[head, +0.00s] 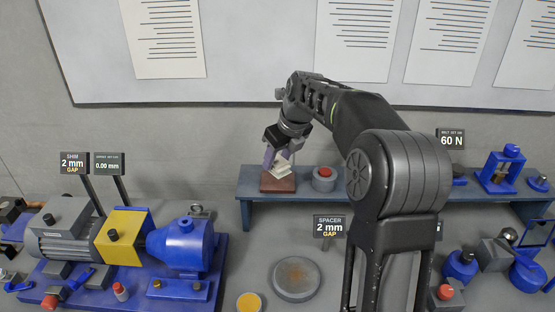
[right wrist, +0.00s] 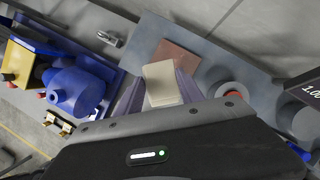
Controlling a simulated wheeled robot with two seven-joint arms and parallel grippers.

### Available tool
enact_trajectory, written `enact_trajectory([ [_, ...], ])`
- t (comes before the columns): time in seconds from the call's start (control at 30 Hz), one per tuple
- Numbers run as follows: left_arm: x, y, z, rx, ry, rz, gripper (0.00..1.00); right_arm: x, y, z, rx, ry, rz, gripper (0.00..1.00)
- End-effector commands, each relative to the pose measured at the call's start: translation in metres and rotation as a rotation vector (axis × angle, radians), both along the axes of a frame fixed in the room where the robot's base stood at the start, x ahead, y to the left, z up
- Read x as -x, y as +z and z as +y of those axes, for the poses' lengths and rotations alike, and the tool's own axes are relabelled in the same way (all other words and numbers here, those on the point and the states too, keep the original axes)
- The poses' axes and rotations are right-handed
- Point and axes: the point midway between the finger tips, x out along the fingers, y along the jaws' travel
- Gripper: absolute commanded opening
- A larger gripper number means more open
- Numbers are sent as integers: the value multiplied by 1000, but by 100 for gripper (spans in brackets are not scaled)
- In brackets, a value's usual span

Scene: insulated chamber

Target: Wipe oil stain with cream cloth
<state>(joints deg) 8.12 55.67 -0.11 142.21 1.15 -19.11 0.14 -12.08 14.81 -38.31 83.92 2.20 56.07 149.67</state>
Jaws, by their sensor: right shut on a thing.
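My right gripper (head: 275,157) is shut on the cream cloth (head: 282,166), just above a brown block (head: 279,184) on the blue-grey shelf. In the right wrist view the folded cream cloth (right wrist: 162,82) sits between the two purple fingers, with the brown block (right wrist: 174,53) behind it. I cannot tell whether the cloth touches the block. A round grey plate (head: 297,292) with a brownish stain (head: 297,271) on its top lies on the bench in front of the shelf. My left gripper is not in view.
A grey cylinder with a red top (head: 324,177) stands right of the brown block. A "SPACER 2 mm GAP" sign (head: 330,226) stands behind the plate. A blue motor and pump unit (head: 180,243) fills the left. A small orange-topped disc (head: 249,302) lies near the front edge.

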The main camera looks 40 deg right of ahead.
Motion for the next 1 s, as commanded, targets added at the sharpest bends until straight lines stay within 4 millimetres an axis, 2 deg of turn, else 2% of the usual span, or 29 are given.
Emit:
enact_trajectory([
  [0.3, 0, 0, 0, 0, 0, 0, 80, 0, 25, 0, 0, 1, -2, 0],
  [1.0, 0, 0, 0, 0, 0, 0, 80, 0, 26, 0, 0, 0, -1, 0],
])
